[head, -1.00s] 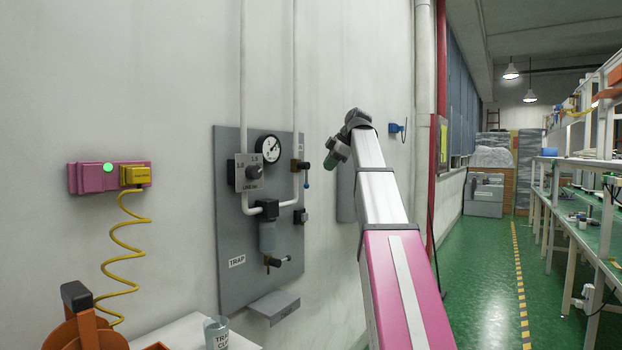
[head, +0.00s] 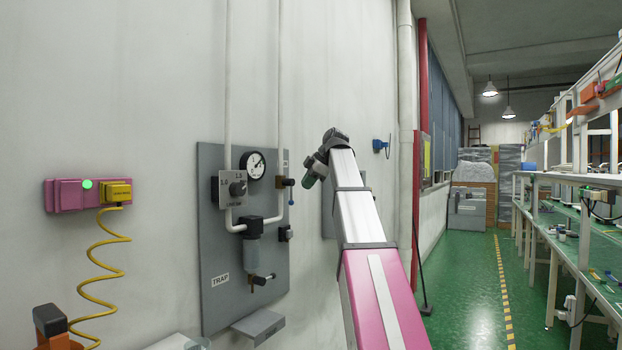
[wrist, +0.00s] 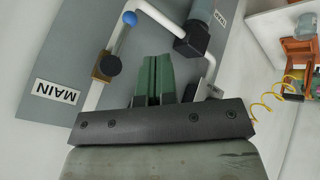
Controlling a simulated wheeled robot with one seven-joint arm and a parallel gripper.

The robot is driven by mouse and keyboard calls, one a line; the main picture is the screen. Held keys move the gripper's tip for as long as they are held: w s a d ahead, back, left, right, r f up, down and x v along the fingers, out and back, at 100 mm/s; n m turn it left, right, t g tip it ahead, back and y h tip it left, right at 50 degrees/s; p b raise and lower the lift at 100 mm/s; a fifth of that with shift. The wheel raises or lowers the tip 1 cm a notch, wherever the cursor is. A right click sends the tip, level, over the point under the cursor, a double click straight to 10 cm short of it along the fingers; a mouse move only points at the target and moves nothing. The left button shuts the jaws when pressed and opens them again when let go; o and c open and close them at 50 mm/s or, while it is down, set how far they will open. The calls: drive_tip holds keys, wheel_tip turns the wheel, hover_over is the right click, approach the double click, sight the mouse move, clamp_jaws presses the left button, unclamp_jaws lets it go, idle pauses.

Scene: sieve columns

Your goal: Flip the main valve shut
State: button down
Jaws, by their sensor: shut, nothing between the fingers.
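The main valve (head: 284,182) sits on the right pipe of the grey wall panel (head: 218,255). Its lever hangs down along the pipe to a blue tip (head: 291,202). In the wrist view the picture is turned over: the valve's brass and dark body (wrist: 106,66) is at upper left, the blue tip (wrist: 129,18) at the top, and the MAIN label (wrist: 58,95) at left. My gripper (wrist: 156,60) is shut and empty, its green fingers to the right of the valve body in that view. In the head view my gripper (head: 311,178) is right of the valve, apart from it.
A pink box (head: 65,195) with a yellow coiled cord (head: 98,268) is at left.

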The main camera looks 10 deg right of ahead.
sight(291, 193)
drive_tip(key=w+a+f, duration=0.3)
drive_tip(key=w+f, duration=0.1)
drive_tip(key=w, duration=0.2)
drive_tip(key=shift+f, duration=0.15)
